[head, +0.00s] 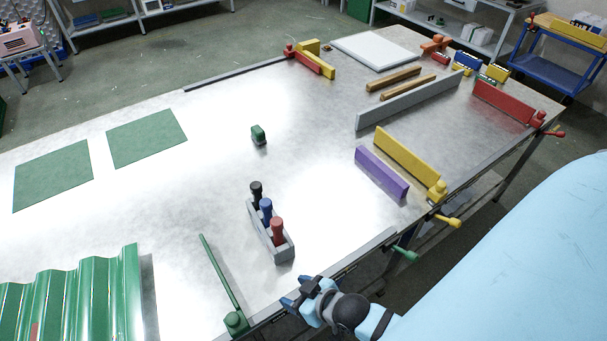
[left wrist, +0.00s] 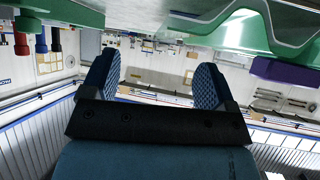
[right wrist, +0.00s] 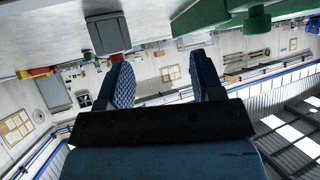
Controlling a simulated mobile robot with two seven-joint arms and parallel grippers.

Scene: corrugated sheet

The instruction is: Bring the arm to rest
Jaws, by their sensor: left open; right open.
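The green corrugated sheet (head: 75,295) lies at the front left of the table in the head view.
The metal table (head: 190,200) has clear room in the middle. A grey holder (head: 284,252) with three handled tools stands close to my right gripper. A green bar (head: 220,272) lies beside it. Purple (head: 381,173) and yellow (head: 408,158) bars lie to the right.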

